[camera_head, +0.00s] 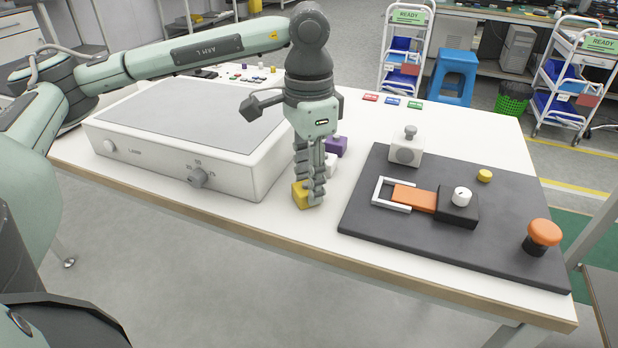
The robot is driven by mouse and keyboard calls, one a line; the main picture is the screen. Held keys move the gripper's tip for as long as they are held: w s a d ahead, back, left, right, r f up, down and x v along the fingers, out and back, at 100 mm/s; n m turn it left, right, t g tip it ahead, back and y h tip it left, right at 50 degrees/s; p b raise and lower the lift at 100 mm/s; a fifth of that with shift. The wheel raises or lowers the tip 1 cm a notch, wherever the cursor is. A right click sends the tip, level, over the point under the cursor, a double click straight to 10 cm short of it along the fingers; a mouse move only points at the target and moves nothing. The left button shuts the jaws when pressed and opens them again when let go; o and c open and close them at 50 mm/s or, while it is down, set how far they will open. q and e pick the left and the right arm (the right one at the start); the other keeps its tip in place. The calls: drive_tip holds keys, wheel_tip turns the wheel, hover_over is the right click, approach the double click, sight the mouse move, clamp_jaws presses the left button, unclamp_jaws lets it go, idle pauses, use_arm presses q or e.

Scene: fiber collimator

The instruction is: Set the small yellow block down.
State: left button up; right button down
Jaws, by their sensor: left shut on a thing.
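The small yellow block (300,196) is at the tips of my left gripper (310,200), which points straight down and is shut on it. The block is at or very close to the white tabletop (255,226), between the white box and the dark board; I cannot tell whether it touches the table. The fingers hide part of its right side. My right gripper is not in view.
The white box (258,182) with knobs stands left of the gripper. A purple block (337,146) and a white block (331,163) are just behind the fingers. The dark board (390,236) with a white-and-orange fixture (414,197) and an orange button (544,232) lies right.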

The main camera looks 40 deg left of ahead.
use_arm(q)
drive_tip(key=o, duration=1.2)
drive_tip(key=shift+c, duration=0.2)
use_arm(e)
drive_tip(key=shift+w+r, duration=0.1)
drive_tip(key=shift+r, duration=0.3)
use_arm(q)
drive_tip(key=shift+r, duration=0.5)
wheel_tip(320, 180, up, 11)
drive_tip(key=shift+r+p, duration=0.15)
drive_tip(key=shift+p, duration=0.3)
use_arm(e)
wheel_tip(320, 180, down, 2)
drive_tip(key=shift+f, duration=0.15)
